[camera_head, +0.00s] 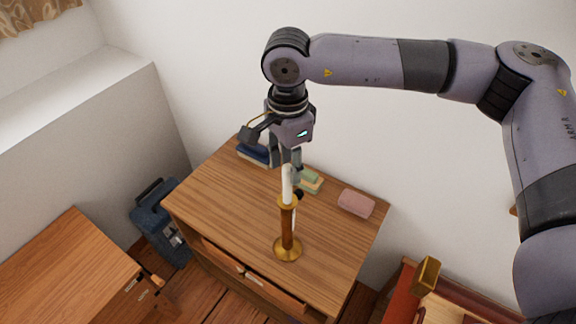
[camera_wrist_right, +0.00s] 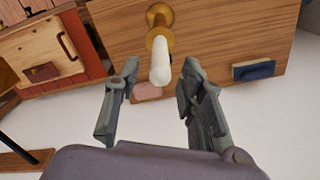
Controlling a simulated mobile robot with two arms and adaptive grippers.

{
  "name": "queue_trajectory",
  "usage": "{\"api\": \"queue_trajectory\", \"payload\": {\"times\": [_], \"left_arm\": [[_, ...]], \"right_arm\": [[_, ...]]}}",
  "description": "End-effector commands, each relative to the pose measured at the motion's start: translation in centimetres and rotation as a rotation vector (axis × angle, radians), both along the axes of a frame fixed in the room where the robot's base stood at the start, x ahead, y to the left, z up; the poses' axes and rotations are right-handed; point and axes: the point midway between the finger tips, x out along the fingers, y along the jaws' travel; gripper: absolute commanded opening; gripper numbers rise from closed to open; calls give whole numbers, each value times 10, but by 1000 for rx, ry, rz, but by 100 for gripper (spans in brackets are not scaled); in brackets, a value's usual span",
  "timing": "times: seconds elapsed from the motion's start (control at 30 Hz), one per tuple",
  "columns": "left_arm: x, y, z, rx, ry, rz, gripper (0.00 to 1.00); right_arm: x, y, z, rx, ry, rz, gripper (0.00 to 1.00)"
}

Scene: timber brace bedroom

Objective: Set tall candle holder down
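The tall candle holder (camera_head: 287,228) has a round brass base, a brown stem and a white candle (camera_head: 287,185). It stands upright on the wooden dresser top (camera_head: 215,195), near the front edge. My right gripper (camera_head: 292,176) is behind and above it, near the candle's top. In the right wrist view the right gripper (camera_wrist_right: 158,75) has its fingers wide apart. The candle (camera_wrist_right: 160,62) shows between the two fingertips, with visible gaps on both sides. The holder's brass base (camera_wrist_right: 159,14) shows beyond it. My left gripper is in neither view.
Blue books (camera_head: 254,154), green books (camera_head: 312,182) and a pink box (camera_head: 356,203) lie along the dresser's back. A drawer (camera_head: 252,272) sticks out in front. A blue suitcase (camera_head: 160,222) and another wooden table (camera_head: 60,268) stand at left. The dresser's left part is clear.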

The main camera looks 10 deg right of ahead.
Motion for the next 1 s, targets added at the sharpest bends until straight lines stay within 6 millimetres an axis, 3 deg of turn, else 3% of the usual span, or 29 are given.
{"api": "queue_trajectory", "payload": {"times": [0.3, 0.5, 0.7, 1.0], "left_arm": [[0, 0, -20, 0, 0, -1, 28], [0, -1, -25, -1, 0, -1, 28], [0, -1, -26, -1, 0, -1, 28], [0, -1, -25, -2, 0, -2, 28]], "right_arm": [[1, 1, 66, 2, -4, 1, 37], [1, 1, 98, 2, -2, 1, 37], [0, 0, 109, 0, 0, 2, 37], [0, 0, 109, 1, 1, 2, 37]]}}
